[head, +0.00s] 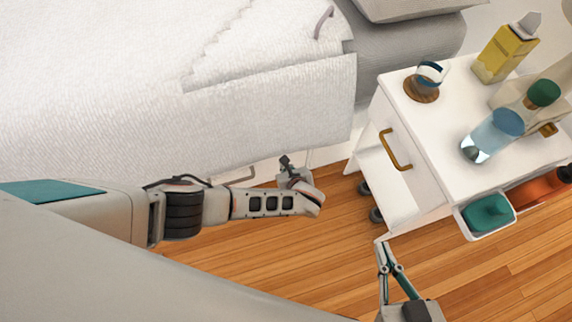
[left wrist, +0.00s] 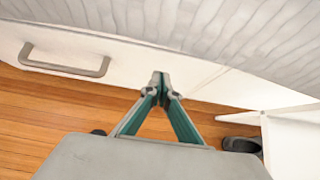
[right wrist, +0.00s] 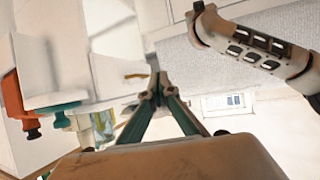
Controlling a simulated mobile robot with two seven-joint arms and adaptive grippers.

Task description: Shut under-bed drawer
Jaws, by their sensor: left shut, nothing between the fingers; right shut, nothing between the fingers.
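The white under-bed drawer front (left wrist: 130,66) shows below the hanging blanket in the left wrist view, with a grey bar handle (left wrist: 65,60) at its left. In the head view the handle (head: 238,179) is partly hidden by my left arm. I cannot tell how far the drawer stands out. My left gripper (left wrist: 161,76) is shut and empty, its tips at the white panel, right of the handle; I cannot tell if they touch. It also shows in the head view (head: 285,160). My right gripper (head: 382,243) is shut and empty above the floor, below the white cart.
The bed's white blanket (head: 110,100) hangs over the drawer area. A white wheeled cart (head: 440,108) with bottles and a gold handle (head: 395,150) stands right of the bed. Wooden floor (head: 290,255) is clear in front of the bed.

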